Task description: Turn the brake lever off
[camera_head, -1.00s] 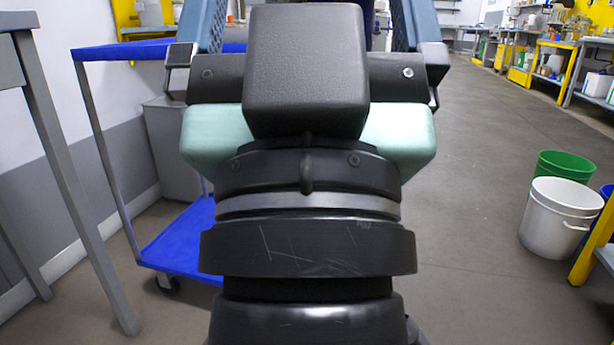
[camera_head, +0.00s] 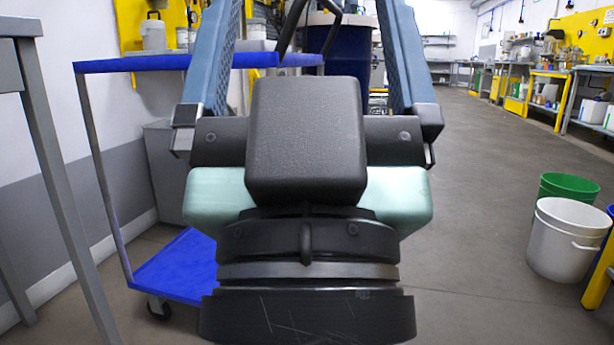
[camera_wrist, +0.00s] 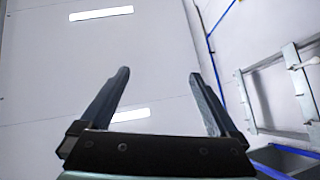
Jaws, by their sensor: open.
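My gripper (camera_head: 311,50) fills the centre of the head view, its two blue-grey fingers spread wide and running up past the top edge. Between them, farther off, a dark bent bar (camera_head: 292,28) rises at the left of a blue drum (camera_head: 337,38). The bar may be the brake lever, but I cannot tell. In the wrist view my gripper (camera_wrist: 160,73) is open, with nothing between its fingers. That view shows mostly ceiling and no lever. My gripper body hides the lower part of whatever stands beyond it.
A blue-shelved cart (camera_head: 120,63) stands at the left, beside a grey table frame (camera_head: 62,170). A white bucket (camera_head: 565,240) and a green bucket (camera_head: 568,187) stand on the right. The floor at centre right (camera_head: 480,200) is clear. Workbenches (camera_head: 545,85) line the far right.

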